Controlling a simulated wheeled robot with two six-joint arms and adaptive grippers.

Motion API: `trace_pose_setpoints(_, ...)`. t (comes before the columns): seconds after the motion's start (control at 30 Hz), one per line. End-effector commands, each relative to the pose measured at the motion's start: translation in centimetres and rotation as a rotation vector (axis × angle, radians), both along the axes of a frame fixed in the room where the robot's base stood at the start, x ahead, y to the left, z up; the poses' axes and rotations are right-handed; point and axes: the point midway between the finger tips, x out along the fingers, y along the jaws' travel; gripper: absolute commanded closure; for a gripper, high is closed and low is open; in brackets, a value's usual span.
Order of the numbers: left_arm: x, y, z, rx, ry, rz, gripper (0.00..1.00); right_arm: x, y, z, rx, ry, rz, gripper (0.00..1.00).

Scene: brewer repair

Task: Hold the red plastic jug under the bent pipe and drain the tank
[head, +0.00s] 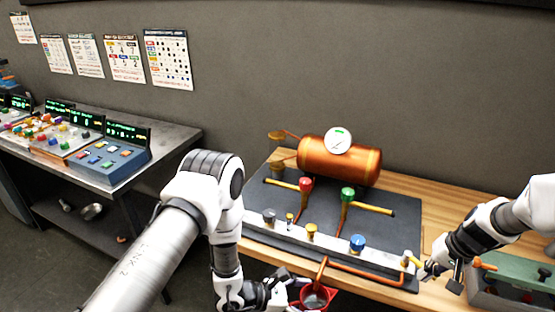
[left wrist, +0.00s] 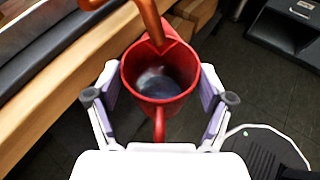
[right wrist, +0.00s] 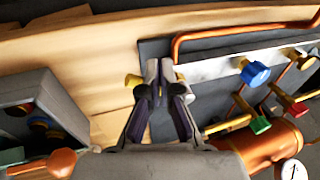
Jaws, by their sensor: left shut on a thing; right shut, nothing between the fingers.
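The red plastic jug (head: 329,293) is at the table's front edge, below the bent pipe (head: 321,272). My left gripper (head: 294,292) is shut on the jug. In the left wrist view, the jug (left wrist: 187,65) is between the fingers (left wrist: 160,103), its handle towards me. The pipe's end (left wrist: 154,25) reaches over the jug's far rim. The jug's bottom looks grey and shiny; I cannot tell if it holds liquid. The copper tank (head: 340,160) with a round gauge lies behind the panel. My right gripper (head: 428,270) is shut and empty, close to a yellow knob (right wrist: 133,80) at the panel's right end.
The dark panel (head: 400,230) carries red (head: 306,184), green (head: 348,193) and blue (head: 357,242) valve knobs. A green-grey toolbox (head: 510,268) stands on the wooden table at right. A control desk (head: 110,160) stands at left. Open floor lies below the jug.

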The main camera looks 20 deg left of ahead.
Motion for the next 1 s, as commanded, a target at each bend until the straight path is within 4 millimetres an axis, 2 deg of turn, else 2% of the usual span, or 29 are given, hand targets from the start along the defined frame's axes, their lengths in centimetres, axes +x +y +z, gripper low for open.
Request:
trace_pose_setpoints(0.23,0.0,0.0,0.0,0.0,0.0,0.0,0.61,0.7,-0.9,0.0,0.0,0.0,0.0,1.0)
trace_pose_setpoints(1.0,0.0,0.0,0.0,0.0,0.0,0.0,0.61,1.6,-1.7,0.0,0.0,0.0,-0.001,1.0)
